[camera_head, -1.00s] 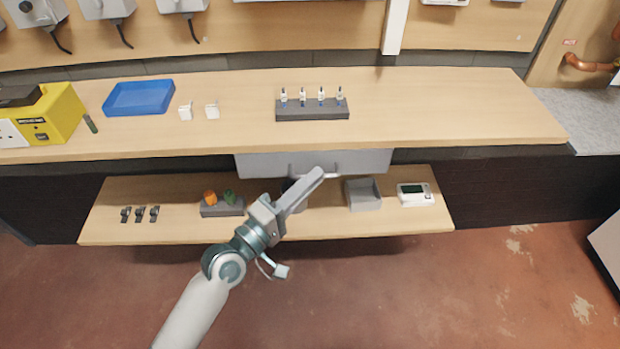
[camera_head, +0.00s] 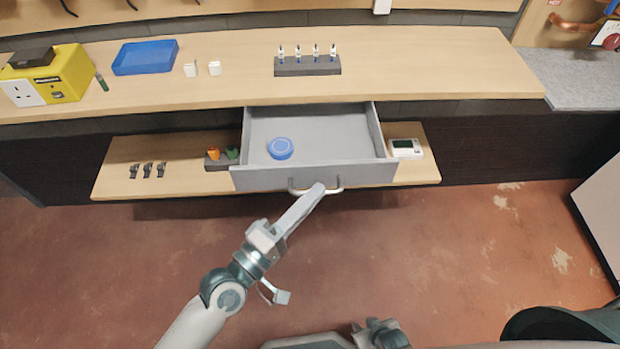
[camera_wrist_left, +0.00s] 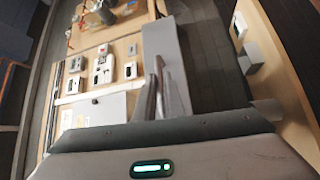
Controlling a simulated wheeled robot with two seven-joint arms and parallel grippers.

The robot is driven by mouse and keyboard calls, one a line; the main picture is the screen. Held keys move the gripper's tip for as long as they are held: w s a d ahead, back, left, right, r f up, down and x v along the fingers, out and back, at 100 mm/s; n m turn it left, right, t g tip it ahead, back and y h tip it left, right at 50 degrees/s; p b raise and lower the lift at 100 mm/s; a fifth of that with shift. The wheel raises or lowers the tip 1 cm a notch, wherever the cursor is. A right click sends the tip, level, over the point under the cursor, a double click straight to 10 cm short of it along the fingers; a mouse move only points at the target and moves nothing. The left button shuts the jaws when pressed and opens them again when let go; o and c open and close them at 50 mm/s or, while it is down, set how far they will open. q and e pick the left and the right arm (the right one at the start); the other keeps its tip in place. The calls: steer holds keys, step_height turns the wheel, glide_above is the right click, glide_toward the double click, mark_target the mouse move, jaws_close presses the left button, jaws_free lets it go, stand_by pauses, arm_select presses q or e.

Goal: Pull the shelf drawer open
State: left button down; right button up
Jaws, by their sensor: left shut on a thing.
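The grey shelf drawer (camera_head: 345,174) hangs under the upper worktop in the head view and stands pulled out, its inside showing. A round blue object (camera_head: 280,148) lies inside it at the left. A bar handle (camera_head: 338,187) is on the drawer's front. My left gripper (camera_head: 318,190) is shut on the handle, its fingers partly hiding it. In the left wrist view the gripper's fingers (camera_wrist_left: 166,95) are close together against the grey drawer front (camera_wrist_left: 163,50). Part of what appears to be my right gripper (camera_head: 380,335) shows at the bottom edge; its jaws are unclear.
The worktop (camera_head: 400,75) holds a yellow box (camera_head: 62,80), a blue tray (camera_head: 146,57) and a dark rack (camera_head: 307,68). A lower shelf (camera_head: 118,185) holds small black parts and a white device (camera_head: 405,149). The floor in front of the drawer is clear.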

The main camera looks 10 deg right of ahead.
arm_select(q)
steer(key=shift+s, duration=0.25)
steer(key=c, duration=1.8)
jaws_free()
steer(key=shift+c, duration=0.2)
steer(key=shift+a, duration=0.1)
